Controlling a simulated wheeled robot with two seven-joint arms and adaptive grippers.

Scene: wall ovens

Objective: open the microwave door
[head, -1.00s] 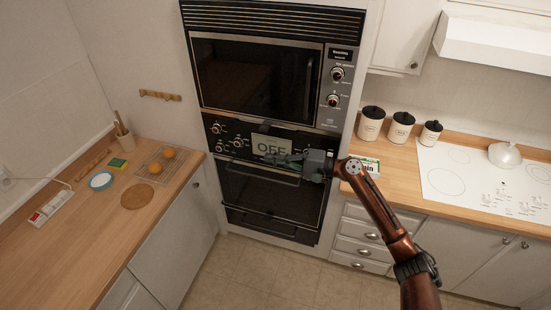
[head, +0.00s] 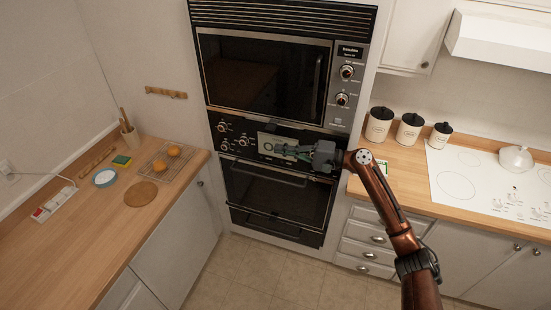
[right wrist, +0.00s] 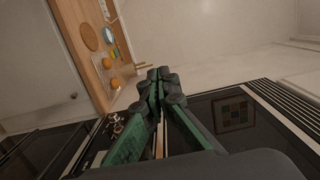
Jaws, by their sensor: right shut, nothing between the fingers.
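The microwave (head: 263,78) is the upper unit in the wall stack, with a dark glass door that is shut. Its vertical dark handle (head: 317,82) is at the door's right edge, beside the control panel. My right gripper (head: 276,149) is shut and empty. In the head view it is in front of the oven control panel below the microwave, pointing left, and looks apart from the handle. In the right wrist view its green-sided fingers (right wrist: 158,75) meet at the tips, and the dark microwave glass (right wrist: 235,112) lies to the right. My left gripper is not in view.
The lower oven (head: 275,195) is shut, with a bar handle (head: 263,172). A wooden counter (head: 90,230) on the left holds oranges on a rack (head: 160,172). Three canisters (head: 409,128) and a white cooktop (head: 480,180) are on the right.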

